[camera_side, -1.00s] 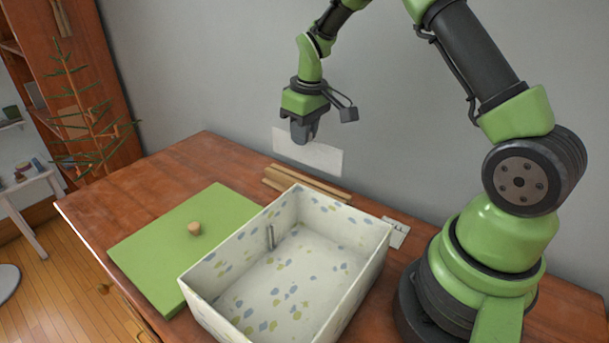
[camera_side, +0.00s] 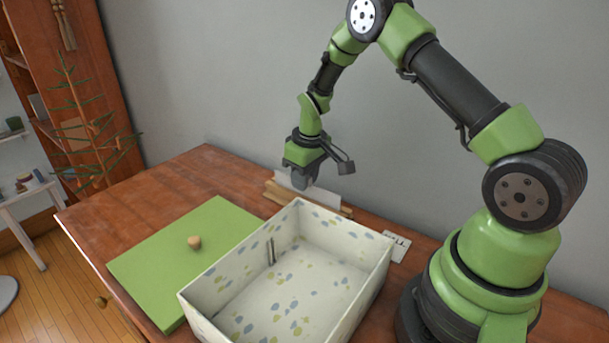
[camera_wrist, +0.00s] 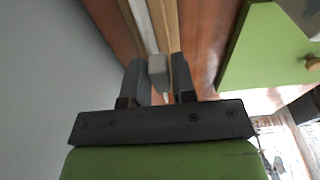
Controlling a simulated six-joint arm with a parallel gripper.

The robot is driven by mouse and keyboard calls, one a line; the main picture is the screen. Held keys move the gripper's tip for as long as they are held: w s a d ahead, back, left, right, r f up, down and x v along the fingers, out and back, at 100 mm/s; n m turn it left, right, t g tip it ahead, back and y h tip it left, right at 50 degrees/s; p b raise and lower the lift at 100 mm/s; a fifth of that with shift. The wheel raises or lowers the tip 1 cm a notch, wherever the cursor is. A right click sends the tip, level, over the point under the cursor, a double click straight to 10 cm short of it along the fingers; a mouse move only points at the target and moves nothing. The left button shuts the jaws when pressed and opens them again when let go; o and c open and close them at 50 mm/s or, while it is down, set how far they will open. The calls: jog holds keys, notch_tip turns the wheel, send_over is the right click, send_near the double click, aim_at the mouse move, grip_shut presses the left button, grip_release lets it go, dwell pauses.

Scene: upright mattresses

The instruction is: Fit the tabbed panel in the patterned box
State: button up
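The pale tabbed panel (camera_side: 293,181) stands at the wooden rack (camera_side: 282,194) behind the box, its lower part hidden by the rack's front rail. My gripper (camera_side: 303,184) is low over the panel's top edge. In the wrist view my gripper's two dark fingers (camera_wrist: 160,75) stand either side of a light grey block, seemingly the panel's tab (camera_wrist: 158,66). I cannot tell whether they press on it. The panel's edge (camera_wrist: 138,25) also shows there as a pale strip. The patterned box (camera_side: 232,267) is open and empty in front, with a small metal slotted guide on its inner left wall.
A green board (camera_side: 165,262) with a round wooden knob (camera_side: 194,242) lies left of the box. A white card (camera_side: 396,246) lies at the box's right rear corner. The wall is close behind the rack. The table's far left is clear.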

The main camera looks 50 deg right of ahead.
jog(key=shift+o, duration=1.1)
